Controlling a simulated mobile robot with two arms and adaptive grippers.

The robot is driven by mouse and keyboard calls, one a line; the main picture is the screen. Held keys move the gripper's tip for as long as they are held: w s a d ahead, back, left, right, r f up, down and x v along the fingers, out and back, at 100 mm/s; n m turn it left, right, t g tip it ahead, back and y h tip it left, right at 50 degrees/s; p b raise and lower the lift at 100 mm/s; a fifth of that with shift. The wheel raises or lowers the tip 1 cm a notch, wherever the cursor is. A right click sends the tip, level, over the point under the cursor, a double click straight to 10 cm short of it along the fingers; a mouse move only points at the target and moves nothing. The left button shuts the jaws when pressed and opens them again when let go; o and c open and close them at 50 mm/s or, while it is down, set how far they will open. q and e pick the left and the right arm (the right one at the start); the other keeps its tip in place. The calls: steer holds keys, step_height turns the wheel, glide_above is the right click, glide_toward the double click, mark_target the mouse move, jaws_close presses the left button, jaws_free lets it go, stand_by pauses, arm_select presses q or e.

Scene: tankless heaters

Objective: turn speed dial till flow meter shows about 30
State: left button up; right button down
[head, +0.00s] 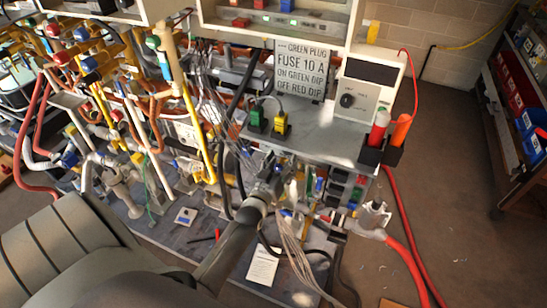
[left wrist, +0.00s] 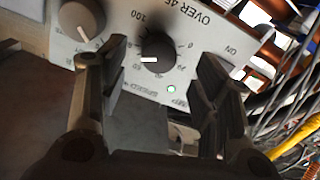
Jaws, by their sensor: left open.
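In the left wrist view a black round dial (left wrist: 156,48) with a white pointer mark sits on a pale panel (left wrist: 185,22) with an upside-down printed scale. Small lettering by it seems to read SPEED. My left gripper (left wrist: 161,52) is open, one finger on each side of the dial in the picture, with visible gaps; no contact shows. In the head view my left gripper (head: 272,183) is small and dark among hoses and wires below the grey shelf. I cannot make out a flow meter reading. My right gripper is not in view.
In the head view, a white box with a black knob (head: 347,100) stands on the grey shelf (head: 315,148). Pipes and wires crowd the left; the floor (head: 445,170) at right is mostly clear.

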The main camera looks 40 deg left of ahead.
arm_select(q)
steer(key=v, duration=0.8)
steer(key=shift+w+a, duration=0.1)
steer(key=s+d+f+m+g+h, duration=0.1)
steer(key=s+d+f+g, duration=0.2)
steer(key=f, duration=0.6)
steer(key=s+d+f+m+g+h, duration=0.1)
steer(key=s+d+f+g+h, duration=0.2)
steer(key=f, duration=0.6)
steer(key=s+d+f+m+g, duration=0.1)
steer(key=s+d+f, duration=0.3)
steer(key=f, duration=0.5)
steer(key=s+f+m+g, duration=0.1)
steer(key=s+f+g, duration=0.2)
steer(key=s, duration=0.7)
steer(key=s+d+f+m+g, duration=0.1)
steer(key=s+f+m+g, duration=0.1)
steer(key=s+f, duration=0.6)
steer(key=s+f+m+g, duration=0.1)
steer(key=s+f+g, duration=0.3)
steer(key=s, duration=0.9)
step_height(320, 180, down, 2)
steer(key=shift+s+d+m, duration=0.15)
steer(key=shift+m, duration=0.25)
